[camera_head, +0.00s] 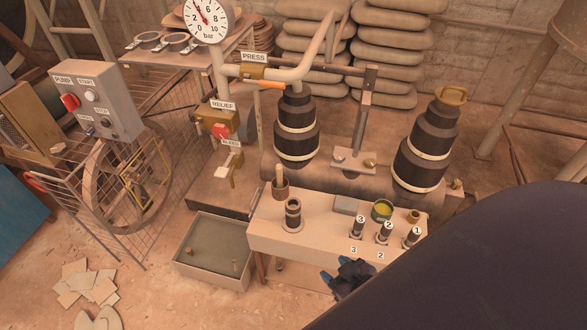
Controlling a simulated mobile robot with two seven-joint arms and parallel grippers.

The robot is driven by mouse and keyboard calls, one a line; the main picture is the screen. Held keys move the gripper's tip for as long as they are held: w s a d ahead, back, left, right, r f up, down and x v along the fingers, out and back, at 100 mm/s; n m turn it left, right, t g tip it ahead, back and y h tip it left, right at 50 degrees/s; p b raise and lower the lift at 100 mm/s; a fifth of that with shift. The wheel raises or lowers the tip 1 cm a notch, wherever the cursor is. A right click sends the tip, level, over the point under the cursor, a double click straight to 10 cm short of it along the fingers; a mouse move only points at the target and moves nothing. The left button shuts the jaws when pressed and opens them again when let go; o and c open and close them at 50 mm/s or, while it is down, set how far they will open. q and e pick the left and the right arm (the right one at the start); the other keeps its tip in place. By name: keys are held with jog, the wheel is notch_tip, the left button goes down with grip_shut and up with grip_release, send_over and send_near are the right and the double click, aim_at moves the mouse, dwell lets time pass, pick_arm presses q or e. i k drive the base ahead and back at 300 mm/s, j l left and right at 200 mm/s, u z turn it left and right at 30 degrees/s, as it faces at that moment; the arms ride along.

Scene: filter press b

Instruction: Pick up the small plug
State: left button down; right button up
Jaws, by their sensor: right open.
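My right gripper (338,270) is at the front edge of the pale bench, with its two blue fingertips apart and nothing seen between them. Several small pieces could be the small plug, and I cannot tell which one is. Three dark upright pieces with number tags stand on the bench's right half: number 3 (357,231), number 2 (383,236) and number 1 (411,240). They are above and right of the fingertips, apart from them. My left gripper is out of view.
The press (297,130) stands behind. My dark arm hides the lower right.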

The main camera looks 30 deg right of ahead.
aim_at(280, 266)
jog(key=k+l+z, duration=0.1)
jog(key=z, duration=0.2)
jog(key=k+l+z, duration=0.15)
jog(key=k+z, duration=0.2)
jog(key=i+j, duration=0.2)
jog(key=j, duration=0.15)
jog(key=i+j, duration=0.2)
jog(key=j, duration=0.15)
jog(key=i+j, duration=0.2)
jog(key=j, duration=0.2)
jog(key=i+j, duration=0.2)
jog(key=j, duration=0.15)
jog(key=i+j+u, duration=0.1)
jog(key=i, duration=0.05)
